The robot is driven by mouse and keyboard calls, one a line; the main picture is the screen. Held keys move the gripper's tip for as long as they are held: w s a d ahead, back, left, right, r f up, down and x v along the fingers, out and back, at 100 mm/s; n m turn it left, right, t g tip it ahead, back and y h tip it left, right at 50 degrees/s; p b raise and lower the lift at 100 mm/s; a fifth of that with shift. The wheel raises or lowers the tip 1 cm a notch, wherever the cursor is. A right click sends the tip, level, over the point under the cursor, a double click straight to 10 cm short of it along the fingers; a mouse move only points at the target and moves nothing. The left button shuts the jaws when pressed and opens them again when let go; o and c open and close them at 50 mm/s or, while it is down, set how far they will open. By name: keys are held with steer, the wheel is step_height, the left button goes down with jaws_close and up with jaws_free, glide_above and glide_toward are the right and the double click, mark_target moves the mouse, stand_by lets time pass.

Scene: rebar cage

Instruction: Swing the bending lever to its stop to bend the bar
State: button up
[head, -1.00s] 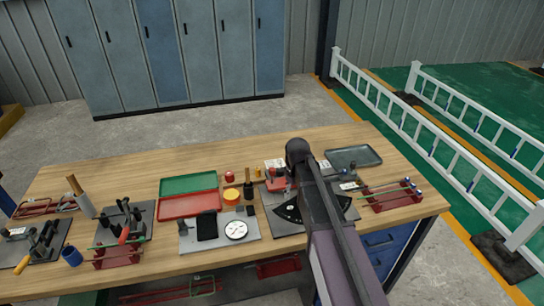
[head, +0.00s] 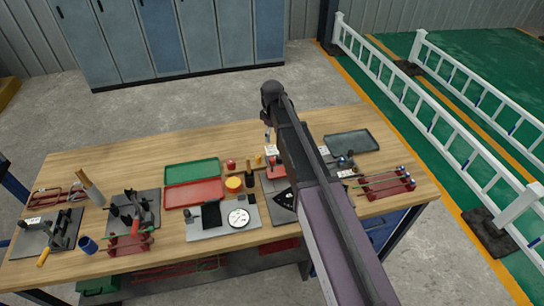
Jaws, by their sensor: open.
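A grey steel plate (head: 268,182) with a black fan-shaped scale (head: 285,200) lies on the bench, largely hidden behind my arm. A red block (head: 277,171) sits at its back edge. No bending lever or bar can be made out clearly on this plate. Black parts with blue spots (head: 345,161) show just right of my arm. My arm crosses over the plate, and its dark joint stands above the back of the bench. My gripper is hidden behind the arm, so its contact with anything cannot be seen.
A rack with several bars (head: 385,184) stands at the bench's right end, near a grey tray (head: 351,142). Green (head: 192,172) and red (head: 194,194) trays and a white dial (head: 238,218) are left of the plate. Fixtures with an orange handle (head: 43,257) and red handle (head: 136,221) stand farther left.

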mark_target(272, 159)
steer(key=shift+f, duration=0.25)
step_height(272, 159, down, 13)
steer(key=b, duration=1.3)
steer(key=shift+f+b, duration=0.2)
steer(key=shift+b, duration=0.2)
jaws_close()
